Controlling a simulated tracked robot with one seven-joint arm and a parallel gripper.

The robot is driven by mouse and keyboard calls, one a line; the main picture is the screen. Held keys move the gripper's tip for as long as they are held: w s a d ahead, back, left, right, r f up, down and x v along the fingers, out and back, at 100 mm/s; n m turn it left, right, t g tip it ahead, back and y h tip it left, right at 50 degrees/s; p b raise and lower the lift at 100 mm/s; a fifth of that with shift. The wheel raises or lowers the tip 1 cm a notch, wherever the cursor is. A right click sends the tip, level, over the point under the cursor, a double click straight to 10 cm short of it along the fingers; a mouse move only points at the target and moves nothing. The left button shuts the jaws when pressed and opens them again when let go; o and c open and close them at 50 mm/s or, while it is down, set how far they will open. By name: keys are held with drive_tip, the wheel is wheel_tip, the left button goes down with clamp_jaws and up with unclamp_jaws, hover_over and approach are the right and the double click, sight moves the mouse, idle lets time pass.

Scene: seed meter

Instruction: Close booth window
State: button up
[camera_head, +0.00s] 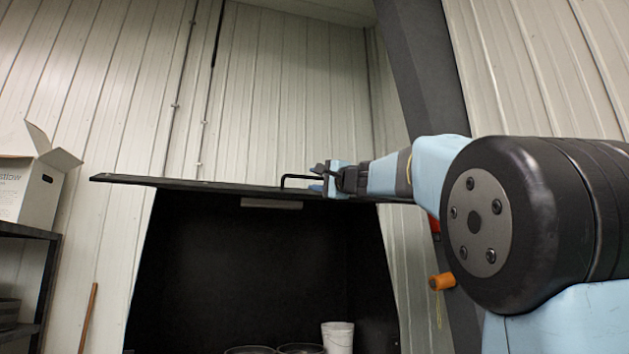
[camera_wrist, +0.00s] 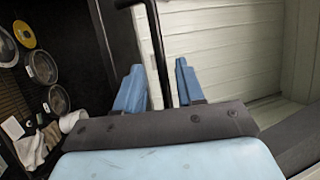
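The booth window (camera_head: 215,187) is a dark panel raised to nearly level above the dark booth opening (camera_head: 255,260). A thin black bar handle (camera_head: 292,177) stands up from its upper face. My gripper (camera_head: 322,180) is at the right end of this handle. In the wrist view, the black handle bar (camera_wrist: 157,50) runs between the two blue fingers of my gripper (camera_wrist: 160,88), with a gap visible on each side. The fingers are apart and not closed on the bar. The bar's lower end is hidden behind my gripper's body.
Inside the booth are a white bucket (camera_head: 338,338) and dark round rims at the bottom. A shelf (camera_head: 45,285) with an open cardboard box (camera_head: 38,185) stands left. An orange handle (camera_head: 442,281) hangs right of the booth. Several round containers show in the wrist view (camera_wrist: 43,67).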

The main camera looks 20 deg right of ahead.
sight(312, 179)
drive_tip(key=shift+x, duration=1.55)
drive_tip(key=shift+s, duration=0.1)
drive_tip(key=shift+c, duration=0.4)
clamp_jaws()
